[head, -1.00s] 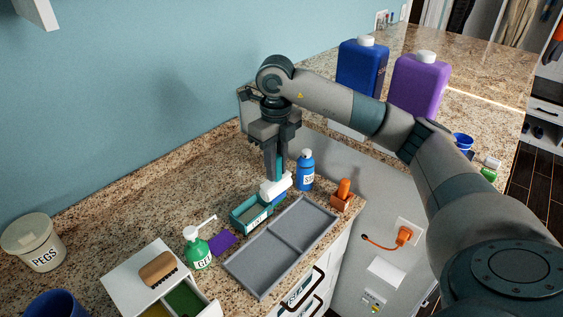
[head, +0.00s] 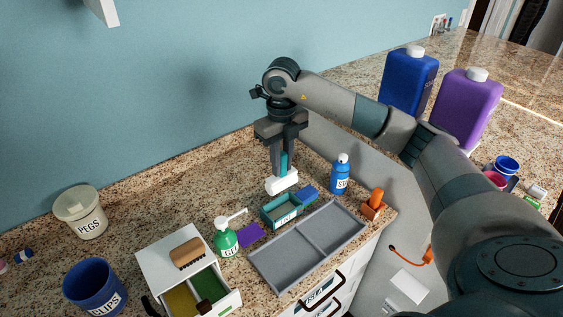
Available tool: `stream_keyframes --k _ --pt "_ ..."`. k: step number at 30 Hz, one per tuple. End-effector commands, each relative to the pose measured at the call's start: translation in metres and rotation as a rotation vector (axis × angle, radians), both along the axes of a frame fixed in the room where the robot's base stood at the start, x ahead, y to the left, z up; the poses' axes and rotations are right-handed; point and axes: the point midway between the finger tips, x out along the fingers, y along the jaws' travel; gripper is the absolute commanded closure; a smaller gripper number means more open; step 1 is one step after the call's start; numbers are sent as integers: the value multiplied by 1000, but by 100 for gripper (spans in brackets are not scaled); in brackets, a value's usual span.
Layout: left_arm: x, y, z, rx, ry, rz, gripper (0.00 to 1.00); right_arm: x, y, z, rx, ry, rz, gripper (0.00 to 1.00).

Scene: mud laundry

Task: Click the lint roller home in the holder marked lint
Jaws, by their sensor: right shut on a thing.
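The lint roller is upright in my right gripper (head: 281,163), which points straight down. Its white roller head (head: 281,181) is at the bottom and its teal handle (head: 285,161) shows between the fingers. The head appears just behind a small teal open box (head: 270,216) on the granite counter; I cannot tell whether it touches the counter. I cannot make out a lint marking on any holder. My left gripper is not in view.
A blue sponge (head: 308,193), blue bottle (head: 340,174), green pump bottle (head: 226,240) and purple cloth (head: 250,235) stand or lie near the box. A grey divided tray (head: 285,270) is in front. A brush (head: 187,252) lies on a white drawer unit (head: 157,250).

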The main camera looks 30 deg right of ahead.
Motion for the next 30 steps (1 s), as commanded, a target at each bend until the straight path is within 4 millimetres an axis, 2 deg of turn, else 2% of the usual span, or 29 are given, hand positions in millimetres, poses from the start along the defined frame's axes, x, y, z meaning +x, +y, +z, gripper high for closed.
stream_keyframes --k 8,30 --pt "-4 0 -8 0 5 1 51 0 0 -15 0 1 0 100" --pt "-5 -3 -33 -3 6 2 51 0 0 -76 0 0 1 100"
